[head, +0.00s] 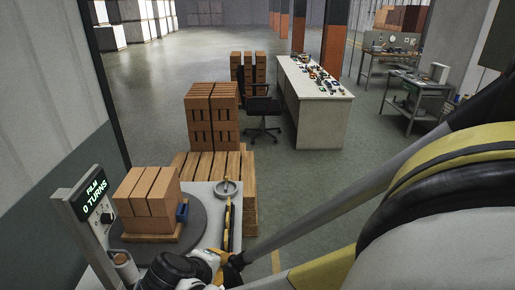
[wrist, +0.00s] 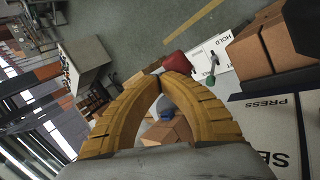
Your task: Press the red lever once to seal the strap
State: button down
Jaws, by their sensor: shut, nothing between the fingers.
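My gripper (wrist: 160,75) is shut, with its two yellow fingers meeting at the tips and nothing between them. A red rounded part (wrist: 177,61), which looks like the red lever's end, shows just beyond the fingertips and is partly hidden by them. I cannot tell whether they touch. In the head view my gripper (head: 218,257) is low in the middle, beside the white machine top, and I cannot make out the red lever there. No strap is clearly visible.
A display post (head: 93,205) reading "FILM 0 TURNS" stands left of the bricks.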

jog(key=d+f+b, duration=0.3)
jog(key=f+b, duration=0.2)
jog(key=f, duration=0.1)
jog(key=shift+w+b, duration=0.15)
jog(key=shift+b, duration=0.15)
dwell(4.7)
dwell(0.5)
